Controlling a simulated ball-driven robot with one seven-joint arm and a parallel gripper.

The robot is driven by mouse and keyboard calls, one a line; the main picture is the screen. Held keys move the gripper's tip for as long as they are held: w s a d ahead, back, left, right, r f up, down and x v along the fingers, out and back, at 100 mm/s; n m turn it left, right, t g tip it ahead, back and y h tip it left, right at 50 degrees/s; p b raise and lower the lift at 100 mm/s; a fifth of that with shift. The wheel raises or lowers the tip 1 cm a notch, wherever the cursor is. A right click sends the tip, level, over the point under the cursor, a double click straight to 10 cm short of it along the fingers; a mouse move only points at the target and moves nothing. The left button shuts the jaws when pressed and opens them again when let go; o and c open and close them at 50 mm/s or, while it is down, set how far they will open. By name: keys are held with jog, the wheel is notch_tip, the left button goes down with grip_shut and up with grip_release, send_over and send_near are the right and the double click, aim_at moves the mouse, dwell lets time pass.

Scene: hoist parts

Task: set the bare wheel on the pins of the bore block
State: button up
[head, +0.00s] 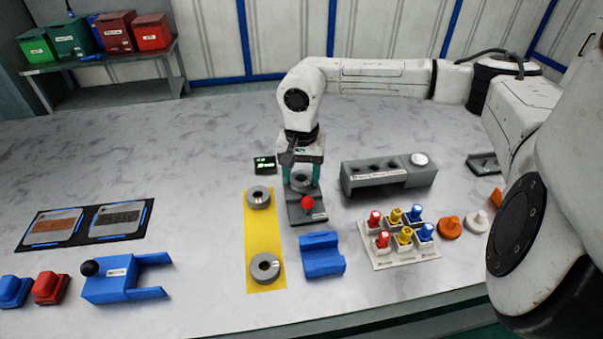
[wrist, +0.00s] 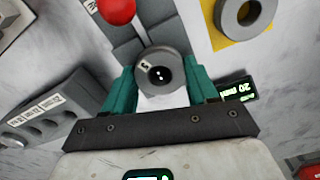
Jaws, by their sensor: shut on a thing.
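My gripper (head: 301,177) has its two green fingers shut on a grey ring-shaped wheel (head: 300,185). In the wrist view, the wheel (wrist: 166,54) sits between the fingertips, with a finger on each side. Two small light dots show inside its dark hole. The wheel is at the back part of a dark grey block with a red ball knob (head: 307,203), also seen in the wrist view (wrist: 128,29). I cannot tell whether the wheel touches this block or is just above it. Pins under the wheel are not clearly visible.
Two more grey wheels (head: 259,197) (head: 265,267) lie on a yellow strip (head: 263,232) to the left. A small display (head: 265,165) stands close by. A long grey block with holes (head: 388,178) is right. A blue cradle (head: 322,255) and a tray of coloured pieces (head: 402,258) are in front.

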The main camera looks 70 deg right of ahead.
jog(key=o, duration=1.4)
jog(key=shift+r, duration=0.15)
jog(key=shift+r+p, duration=1.5)
jog(key=shift+r, duration=1.9)
